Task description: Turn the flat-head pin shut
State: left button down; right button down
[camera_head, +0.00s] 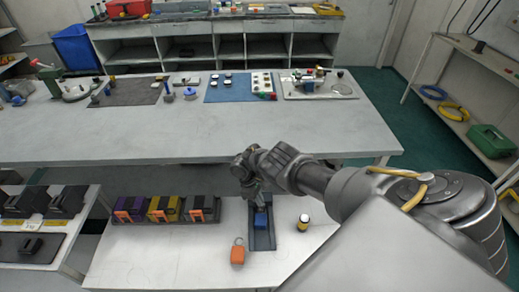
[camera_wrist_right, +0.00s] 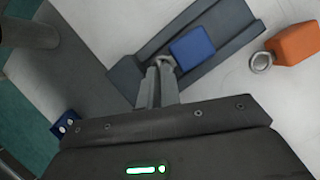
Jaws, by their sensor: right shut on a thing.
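A blue block (camera_head: 261,220) lies in a dark grey tray (camera_head: 263,241) on the near white table. It also shows in the right wrist view (camera_wrist_right: 192,49). My right gripper (camera_head: 257,190) reaches down at the far end of the block. In the right wrist view its fingers (camera_wrist_right: 163,72) are close together on a small grey rounded metal piece (camera_wrist_right: 164,61) beside the block, which looks like the flat-head pin. The fingertips partly cover it, so its turn angle cannot be told. My left gripper is not in view.
An orange tag with a ring (camera_head: 238,254) lies left of the tray. Several boxes in a rack (camera_head: 165,210) stand at left. The table's front is clear.

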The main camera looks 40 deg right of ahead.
jog(key=shift+w+d+r+m+y, duration=0.1)
jog(key=shift+w+m+y, duration=0.1)
jog(key=shift+m, duration=0.3)
jog(key=shift+w+r+m+y, duration=0.1)
jog(key=shift+m+y, duration=0.1)
jog(key=shift+m, duration=0.3)
jog(key=c, duration=1.6)
grip_release()
jog(key=shift+s, duration=0.2)
